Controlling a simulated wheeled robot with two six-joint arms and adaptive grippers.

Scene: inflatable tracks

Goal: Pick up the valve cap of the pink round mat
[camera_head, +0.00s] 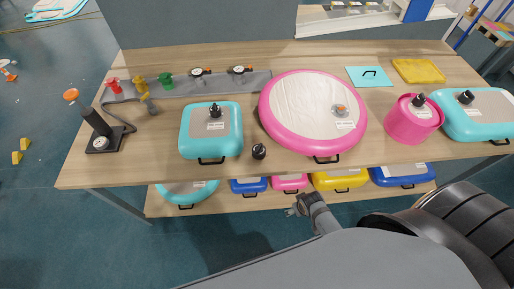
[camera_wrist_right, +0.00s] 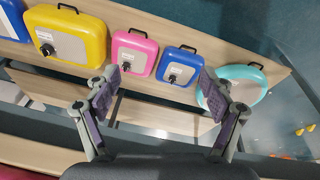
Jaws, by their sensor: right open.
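The pink round mat (camera_head: 281,130) lies on the table, with a pale top and a black handle at its front. Its valve (camera_head: 340,109) shows grey and orange, with no black cap visible on it. A loose black cap (camera_head: 259,151) stands on the table just left of the mat's front edge, apart from it. My right gripper (camera_head: 304,208) is in front of the table, below the top's front edge and right of the loose cap. In the right wrist view its fingers (camera_wrist_right: 160,80) are spread apart with nothing between them. My left gripper is out of view.
A teal square mat (camera_head: 190,142) is left of the loose cap. A pink cylinder (camera_head: 396,127) and another teal mat (camera_head: 459,126) are at the right. A black hand pump (camera_head: 92,120) stands at the left. Several mats, including a yellow one (camera_wrist_right: 88,30), lie on the lower shelf.

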